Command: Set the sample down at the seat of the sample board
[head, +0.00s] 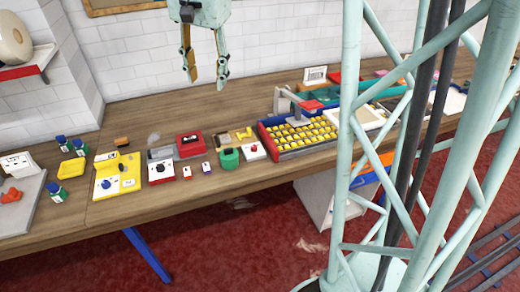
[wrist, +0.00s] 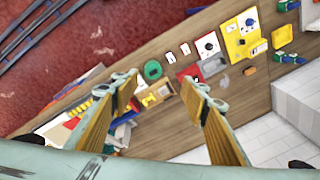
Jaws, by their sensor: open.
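My gripper (head: 207,80) hangs open and empty, high above the back of the long wooden bench. In the wrist view its two fingers (wrist: 160,82) stand wide apart with nothing between them but the bench far below. A yellow board (head: 106,185) with white labels and small parts lies left of centre on the bench; it also shows at the upper right of the wrist view (wrist: 236,46). I cannot tell for certain whether it is the sample board. I cannot tell which of the small loose things is the sample.
Near the yellow board are bottles (head: 57,193), a yellow tray (head: 72,169), a red box (head: 189,144) and a green round thing (head: 229,158). A blue-red rack of yellow pieces (head: 300,134) stands right. A grey board (head: 28,212) lies far left. Bare wood runs along the front.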

